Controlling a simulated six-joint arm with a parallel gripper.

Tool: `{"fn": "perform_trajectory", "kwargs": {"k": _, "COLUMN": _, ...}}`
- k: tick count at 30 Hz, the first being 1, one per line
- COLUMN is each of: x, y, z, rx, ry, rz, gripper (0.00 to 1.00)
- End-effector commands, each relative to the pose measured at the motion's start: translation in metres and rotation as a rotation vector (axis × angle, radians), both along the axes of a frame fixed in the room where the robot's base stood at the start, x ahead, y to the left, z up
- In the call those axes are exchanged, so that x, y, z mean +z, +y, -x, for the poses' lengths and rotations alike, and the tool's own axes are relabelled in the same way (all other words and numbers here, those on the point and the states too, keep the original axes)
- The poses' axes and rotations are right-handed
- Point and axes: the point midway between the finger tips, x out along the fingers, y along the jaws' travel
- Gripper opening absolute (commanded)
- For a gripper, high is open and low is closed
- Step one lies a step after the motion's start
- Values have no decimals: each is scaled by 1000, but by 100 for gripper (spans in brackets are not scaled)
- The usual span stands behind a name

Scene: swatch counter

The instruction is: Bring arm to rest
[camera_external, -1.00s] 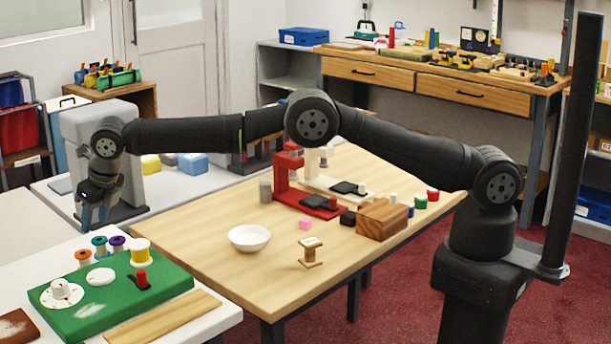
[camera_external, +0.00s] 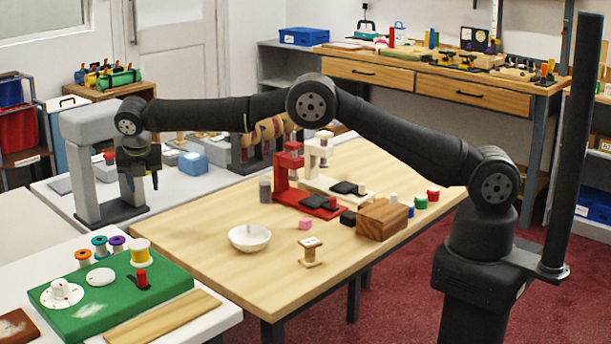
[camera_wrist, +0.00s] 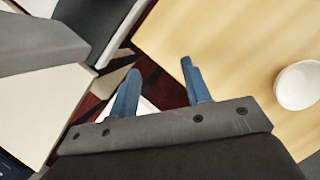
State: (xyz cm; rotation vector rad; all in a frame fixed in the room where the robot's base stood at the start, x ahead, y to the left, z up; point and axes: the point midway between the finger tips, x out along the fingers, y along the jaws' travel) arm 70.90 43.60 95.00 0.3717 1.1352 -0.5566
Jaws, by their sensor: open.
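My gripper (camera_external: 141,182) hangs at the far left end of my outstretched arm, beside the grey frame-shaped stand (camera_external: 85,175) in the external view. In the wrist view my gripper (camera_wrist: 159,70) shows two blue fingers spread apart with nothing between them. Below them are dark red floor and a gap between the tables. My arm reaches left over the wooden table (camera_external: 215,215), held above it.
A white bowl (camera_external: 249,240), a wooden spool (camera_external: 311,253), a red press (camera_external: 287,180) and a wooden block (camera_external: 382,220) stand on the wooden table. A green board (camera_external: 110,300) with dials lies at the front left. The bowl also shows in the wrist view (camera_wrist: 299,86).

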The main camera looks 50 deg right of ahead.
Motion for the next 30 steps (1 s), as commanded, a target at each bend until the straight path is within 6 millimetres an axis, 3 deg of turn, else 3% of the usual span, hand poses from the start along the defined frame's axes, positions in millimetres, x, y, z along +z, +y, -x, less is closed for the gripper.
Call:
{"fn": "perform_trajectory", "kwargs": {"k": 15, "x": 6, "y": -103, "z": -21, "rx": -560, "ry": 0, "rz": 0, "gripper": 44}}
{"fn": "perform_trajectory", "kwargs": {"k": 30, "x": 14, "y": -203, "z": -26, "rx": -1119, "ry": 2, "rz": -1, "gripper": 44}}
